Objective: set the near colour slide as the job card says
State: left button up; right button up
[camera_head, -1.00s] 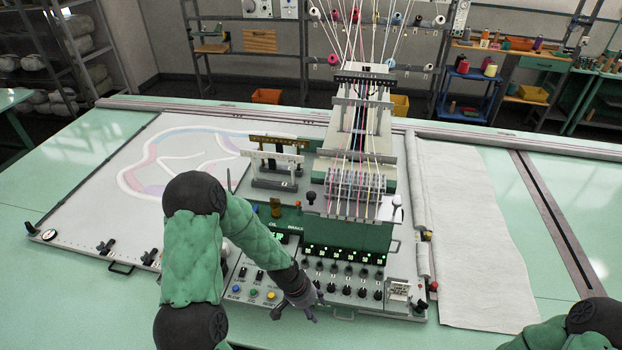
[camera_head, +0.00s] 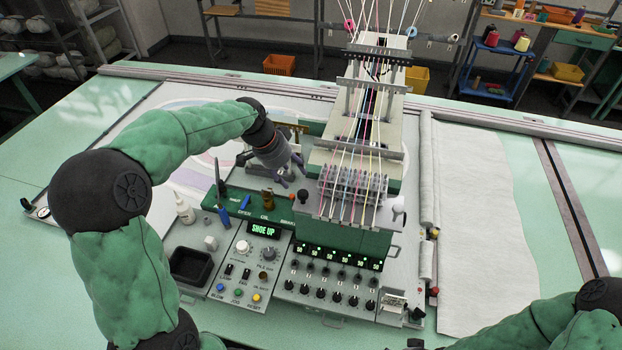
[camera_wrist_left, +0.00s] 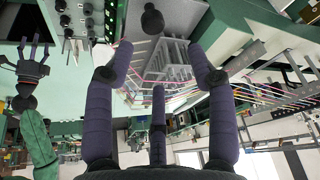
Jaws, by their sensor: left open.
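My left gripper (camera_head: 293,172) is open and empty, above the back left of the machine, beside the threaded head. In the left wrist view a black round knob (camera_wrist_left: 152,22) shows between and beyond its open fingers (camera_wrist_left: 160,65), apart from them. The head view shows a black knob (camera_head: 303,197) just below the fingertips. I cannot tell for sure which part is the near colour slide; my left arm partly covers the rack there. My right gripper (camera_wrist_left: 33,62) shows spread open in the left wrist view.
The display (camera_head: 263,229) reads SHOE UP. The panel has several black knobs (camera_head: 335,296) and coloured buttons. A black tray (camera_head: 190,267) and a white bottle (camera_head: 185,209) stand left of it. Threads (camera_head: 365,130) run up from the head. White cloth (camera_head: 475,230) lies right.

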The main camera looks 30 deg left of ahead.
aim_at(302, 193)
pick_arm(q)
jog(key=x, duration=0.2)
jog(key=p+x, duration=0.1)
jog(key=x, duration=0.5)
jog(key=shift+s+p, duration=0.35)
jog(key=shift+s, duration=0.05)
jog(key=shift+d+f, duration=0.2)
jog(key=shift+f, duration=0.45)
jog(key=shift+w+f, duration=0.3)
jog(key=shift+f, duration=0.1)
jog(key=shift+s, duration=0.1)
jog(key=shift+c, duration=0.5)
jog(key=shift+r, duration=0.1)
grip_shut()
pick_arm(e)
jog(key=shift+s+r, duration=0.3)
jog(key=shift+r, duration=0.3)
jog(key=shift+s+r, duration=0.3)
jog(key=shift+r, duration=0.25)
